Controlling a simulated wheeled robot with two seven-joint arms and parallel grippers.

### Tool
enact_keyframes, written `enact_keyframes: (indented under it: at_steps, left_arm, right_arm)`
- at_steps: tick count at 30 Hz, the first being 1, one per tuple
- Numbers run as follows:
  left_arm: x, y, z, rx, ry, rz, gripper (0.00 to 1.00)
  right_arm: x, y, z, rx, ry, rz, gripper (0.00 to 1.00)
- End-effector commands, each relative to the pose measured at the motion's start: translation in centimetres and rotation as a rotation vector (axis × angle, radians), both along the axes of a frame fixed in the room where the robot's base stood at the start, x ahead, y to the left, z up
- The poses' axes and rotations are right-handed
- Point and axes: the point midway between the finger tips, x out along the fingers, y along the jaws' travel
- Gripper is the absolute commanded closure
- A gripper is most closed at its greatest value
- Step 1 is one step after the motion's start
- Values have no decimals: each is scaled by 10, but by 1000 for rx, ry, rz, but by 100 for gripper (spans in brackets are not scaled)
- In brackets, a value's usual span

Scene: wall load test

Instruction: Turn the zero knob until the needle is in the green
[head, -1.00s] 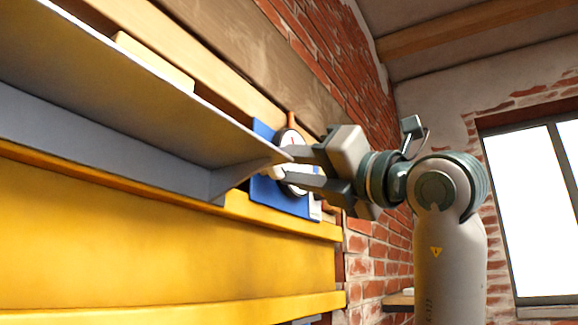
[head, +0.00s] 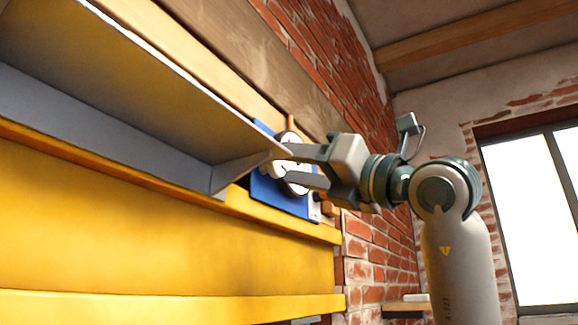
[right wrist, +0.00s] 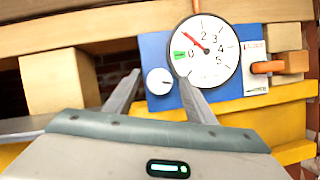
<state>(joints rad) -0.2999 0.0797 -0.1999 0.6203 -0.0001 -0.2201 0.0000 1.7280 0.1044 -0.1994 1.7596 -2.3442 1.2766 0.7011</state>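A round white gauge (right wrist: 207,52) with a red needle is on a blue panel (right wrist: 155,48) in the right wrist view. The needle points up-left, above the green band (right wrist: 181,55) beside the 0. The small white zero knob (right wrist: 159,81) is on the panel below and left of the dial. My right gripper (right wrist: 159,78) is open, its fingertips apart on either side of the knob; contact cannot be told. In the head view the right gripper (head: 287,166) is in front of the panel (head: 270,194), hiding part of the dial. My left gripper is not in view.
A grey sloping shelf with a bracket (head: 235,170) runs close left of the gripper. A yellow beam (head: 160,220) lies below. An orange peg (right wrist: 268,67) and wooden block (right wrist: 296,61) stand right of the gauge. Brick wall (head: 370,240) lies behind.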

Motion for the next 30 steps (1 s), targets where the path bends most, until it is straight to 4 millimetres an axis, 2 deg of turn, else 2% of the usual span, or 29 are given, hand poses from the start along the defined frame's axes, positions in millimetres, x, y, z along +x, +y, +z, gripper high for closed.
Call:
enact_keyframes:
  at_steps: [8,14,20,30]
  left_arm:
    - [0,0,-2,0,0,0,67]
    - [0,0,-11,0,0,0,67]
    - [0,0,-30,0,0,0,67]
    - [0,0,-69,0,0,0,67]
  right_arm:
    - [-1,-1,-1,0,0,0,50]
    - [-8,-10,-8,0,-1,-2,50]
    - [-25,-28,-20,1,-2,-3,50]
    - [-66,-73,-44,1,-2,-3,50]
